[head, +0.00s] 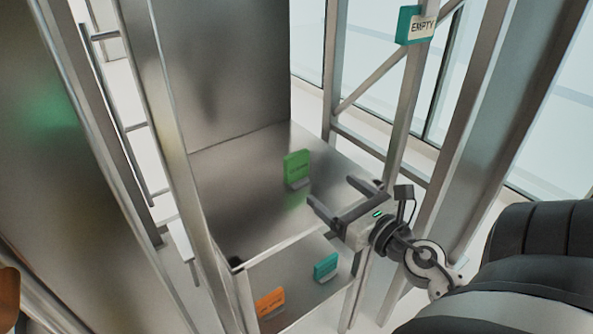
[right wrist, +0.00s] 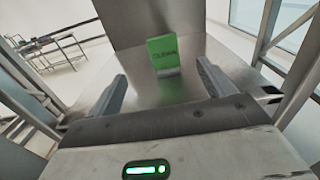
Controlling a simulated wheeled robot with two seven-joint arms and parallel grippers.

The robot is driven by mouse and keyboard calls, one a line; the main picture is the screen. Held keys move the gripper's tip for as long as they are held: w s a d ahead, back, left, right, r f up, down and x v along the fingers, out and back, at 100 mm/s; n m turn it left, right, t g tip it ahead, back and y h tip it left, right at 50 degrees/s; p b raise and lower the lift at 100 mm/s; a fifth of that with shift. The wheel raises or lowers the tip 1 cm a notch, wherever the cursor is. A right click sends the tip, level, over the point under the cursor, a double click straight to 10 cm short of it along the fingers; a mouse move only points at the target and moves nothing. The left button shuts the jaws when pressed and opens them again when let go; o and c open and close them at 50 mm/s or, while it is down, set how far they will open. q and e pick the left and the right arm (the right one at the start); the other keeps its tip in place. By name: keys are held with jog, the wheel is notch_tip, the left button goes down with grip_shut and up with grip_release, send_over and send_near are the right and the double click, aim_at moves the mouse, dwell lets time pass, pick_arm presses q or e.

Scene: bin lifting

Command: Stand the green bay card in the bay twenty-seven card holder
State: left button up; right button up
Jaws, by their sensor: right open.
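The green card (head: 297,168) stands upright on the metal shelf, with a small grey holder (head: 300,184) at its foot. In the right wrist view the green card (right wrist: 163,50) shows lettering that seems to read "CLEAN", ahead of the fingers. My right gripper (head: 331,190) is open and empty, just right of the card and apart from it. In the right wrist view its two fingers (right wrist: 162,76) are spread, with the card beyond the gap between them. A holder marked twenty-seven cannot be made out. My left gripper is not in view.
A teal card marked "EMPTY" (head: 422,27) is up on a rack post. An orange card (head: 270,303) and a teal card (head: 326,266) stand on the lower level. The upper shelf (head: 235,185) is otherwise bare. Metal posts (head: 180,150) flank the bay.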

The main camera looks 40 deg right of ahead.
aim_at(299, 158)
jog(key=w+p, duration=0.1)
jog(key=w, duration=0.2)
jog(key=w+p, duration=0.1)
jog(key=w, duration=0.2)
jog(key=w+d+p, duration=0.1)
jog(key=w, duration=0.2)
jog(key=shift+r, duration=0.1)
jog(key=shift+w+d+p, duration=0.1)
jog(key=shift+w+d, duration=0.1)
jog(key=shift+w, duration=0.65)
jog(key=shift+w+d+p, duration=0.1)
jog(key=shift+w+d, duration=0.05)
jog(key=shift+w, duration=0.75)
jog(key=shift+w+d+p, duration=0.1)
jog(key=shift+w+d, duration=0.1)
jog(key=shift+w, duration=0.65)
jog(key=c, duration=1.2)
